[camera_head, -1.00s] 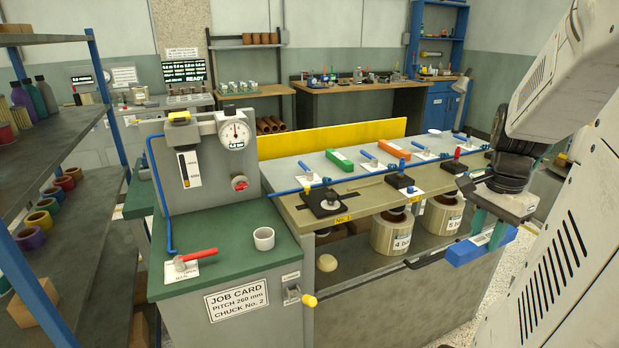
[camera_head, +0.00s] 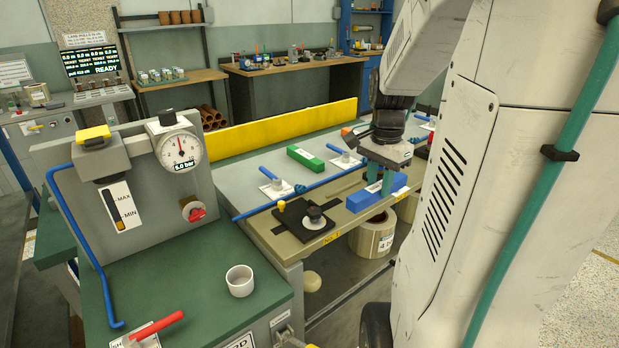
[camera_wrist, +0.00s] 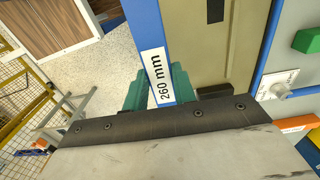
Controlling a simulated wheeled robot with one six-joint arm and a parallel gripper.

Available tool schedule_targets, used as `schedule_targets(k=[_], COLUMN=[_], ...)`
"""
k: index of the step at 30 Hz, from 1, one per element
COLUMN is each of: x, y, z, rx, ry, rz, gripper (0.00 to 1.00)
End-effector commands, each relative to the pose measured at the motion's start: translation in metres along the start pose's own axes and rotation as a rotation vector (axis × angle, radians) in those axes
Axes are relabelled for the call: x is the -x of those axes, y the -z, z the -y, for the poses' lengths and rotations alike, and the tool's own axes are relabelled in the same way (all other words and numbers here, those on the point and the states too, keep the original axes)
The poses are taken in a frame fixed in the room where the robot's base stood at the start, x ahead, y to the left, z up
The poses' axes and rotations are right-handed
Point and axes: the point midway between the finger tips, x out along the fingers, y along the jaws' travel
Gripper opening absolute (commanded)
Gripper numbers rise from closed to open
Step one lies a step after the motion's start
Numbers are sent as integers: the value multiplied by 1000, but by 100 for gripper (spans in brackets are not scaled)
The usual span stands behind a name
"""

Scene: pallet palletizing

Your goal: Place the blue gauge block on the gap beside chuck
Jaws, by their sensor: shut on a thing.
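The blue gauge block (camera_head: 377,194) is held in my gripper (camera_head: 379,184), over or just in front of the beige bench rail (camera_head: 347,218); I cannot tell whether it touches. In the wrist view the block (camera_wrist: 144,25) carries a "260 mm" label and lies between the teal fingers of my gripper (camera_wrist: 160,88). A black chuck plate (camera_head: 292,230) with a round knob and a yellow knob sits on the rail left of the block, by a "No. 1" tag. The second chuck is hidden in the head view. In the wrist view the rail (camera_wrist: 212,50) runs beside the block and has dark slots.
A green block (camera_head: 305,157) and several blue-handled valves stand on the grey bench top behind the rail, along a blue pipe. A yellow board (camera_head: 280,127) closes the back. A white cup (camera_head: 240,281) and a red lever (camera_head: 157,325) are on the green counter at left.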

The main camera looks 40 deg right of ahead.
Motion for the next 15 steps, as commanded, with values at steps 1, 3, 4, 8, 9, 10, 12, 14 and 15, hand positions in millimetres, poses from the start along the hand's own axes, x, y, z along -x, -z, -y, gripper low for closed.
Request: schedule_targets(k=[1, 3, 4, 8, 9, 10, 12, 14, 15], x=[-2, -4, -5, -7, -8, -8, -8, -9, -10], y=[-3, -6, -7, -12, -12, -13, -15, -15, -16], z=[15, 34, 42, 71, 77, 82, 88, 91, 92], rx=[7, 7, 7, 6, 5, 4, 4, 4, 3], ry=[-1, -1, -1, 0, 0, 0, 0, 1, 0], rz=[1, 1, 1, 0, 0, 0, 0, -1, 0], gripper=[0, 0, 0, 0, 0, 0, 0, 0, 0])
